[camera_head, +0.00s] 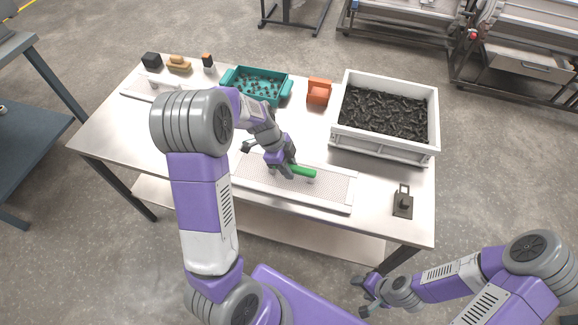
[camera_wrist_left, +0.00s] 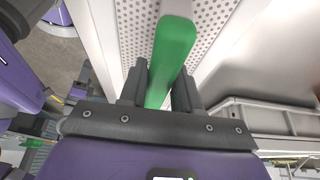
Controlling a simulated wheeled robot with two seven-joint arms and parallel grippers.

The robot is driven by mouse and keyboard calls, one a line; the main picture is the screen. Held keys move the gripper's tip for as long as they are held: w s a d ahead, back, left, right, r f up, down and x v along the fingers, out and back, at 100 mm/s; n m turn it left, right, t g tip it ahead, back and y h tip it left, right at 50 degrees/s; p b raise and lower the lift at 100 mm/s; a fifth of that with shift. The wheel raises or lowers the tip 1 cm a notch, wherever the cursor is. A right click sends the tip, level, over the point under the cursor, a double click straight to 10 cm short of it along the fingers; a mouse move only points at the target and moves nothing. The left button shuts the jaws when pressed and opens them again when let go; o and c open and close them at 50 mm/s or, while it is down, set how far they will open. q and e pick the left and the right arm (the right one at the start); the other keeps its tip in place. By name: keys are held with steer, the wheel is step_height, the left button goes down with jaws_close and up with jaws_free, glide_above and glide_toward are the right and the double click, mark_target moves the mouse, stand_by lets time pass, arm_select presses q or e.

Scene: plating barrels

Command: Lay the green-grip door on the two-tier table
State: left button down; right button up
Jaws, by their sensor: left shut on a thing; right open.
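The green-grip door (camera_head: 330,188) is a long white perforated panel at the front of the two-tier table (camera_head: 115,135), a metal table with a lower shelf (camera_head: 330,240). I cannot tell whether the panel touches the tabletop. My left gripper (camera_head: 288,168) is shut on its green grip (camera_head: 303,171). In the left wrist view the green grip (camera_wrist_left: 173,45) runs between the fingers (camera_wrist_left: 160,85), with the perforated panel (camera_wrist_left: 208,25) behind it. My forearm hides part of the panel's left end. My right gripper (camera_head: 362,293) is open and empty, off the table's front right.
Another pale perforated panel (camera_head: 150,88) lies at the table's left. A teal tray (camera_head: 283,96) of small parts, an orange holder (camera_head: 318,92) and a white crate (camera_head: 383,146) of dark parts stand behind. A dark latch-like piece (camera_head: 403,203) lies right of the door.

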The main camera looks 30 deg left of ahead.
arm_select(q)
steer(key=c, duration=0.7)
jaws_free()
steer(key=shift+r, duration=0.1)
steer(key=p+v, duration=0.2)
steer(key=v, duration=0.5)
steer(key=shift+a+r, duration=0.15)
steer(key=shift+r, duration=0.05)
